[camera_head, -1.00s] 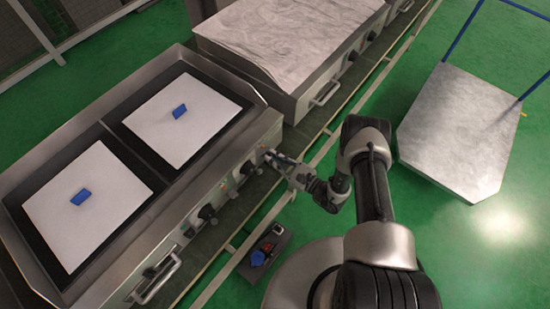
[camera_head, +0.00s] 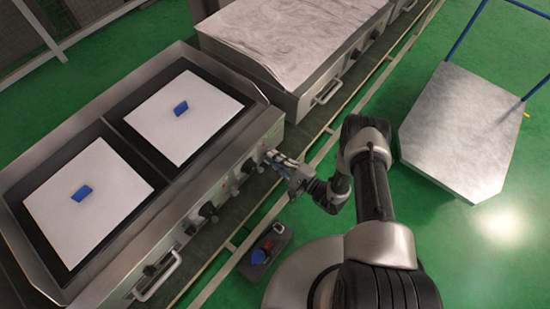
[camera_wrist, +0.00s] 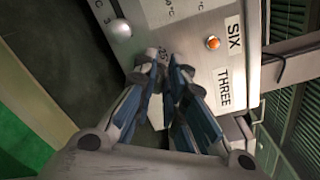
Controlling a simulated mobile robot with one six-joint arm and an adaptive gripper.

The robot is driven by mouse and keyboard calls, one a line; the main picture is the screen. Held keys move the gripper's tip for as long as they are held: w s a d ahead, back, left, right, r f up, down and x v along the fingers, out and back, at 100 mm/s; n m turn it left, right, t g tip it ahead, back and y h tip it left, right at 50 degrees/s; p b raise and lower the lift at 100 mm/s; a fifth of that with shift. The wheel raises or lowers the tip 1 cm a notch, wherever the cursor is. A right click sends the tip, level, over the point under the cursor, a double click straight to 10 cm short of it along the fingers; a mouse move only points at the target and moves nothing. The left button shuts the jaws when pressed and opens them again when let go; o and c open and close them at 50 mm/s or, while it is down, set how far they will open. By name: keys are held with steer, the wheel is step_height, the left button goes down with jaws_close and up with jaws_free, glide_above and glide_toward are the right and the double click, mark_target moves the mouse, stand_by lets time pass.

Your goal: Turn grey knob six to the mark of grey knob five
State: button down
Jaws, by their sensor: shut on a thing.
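My gripper (camera_head: 272,156) is at the right end of the front panel of the near appliance. In the wrist view its blue-padded fingers (camera_wrist: 168,68) close around a grey knob at the panel, beside the labels SIX (camera_wrist: 234,36) and THREE (camera_wrist: 223,88). The fingers hide most of this knob, so its pointer cannot be read. Another dark knob (camera_head: 247,168) sits just left of the gripper in the head view. The panel labels are too small to read there, so I cannot tell which knob is five.
An orange lamp (camera_wrist: 213,43) and a round metal part (camera_wrist: 121,28) are on the panel. White plates (camera_head: 188,117) with blue blocks lie on top of the appliance. A door handle (camera_head: 157,275), a second appliance (camera_head: 290,40) and a grey platform cart (camera_head: 460,130) stand around.

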steer(key=shift+n, duration=0.3)
stand_by(0.4)
steer(key=c, duration=1.6)
jaws_free()
steer(key=shift+c, duration=0.2)
steer(key=v, duration=1.2)
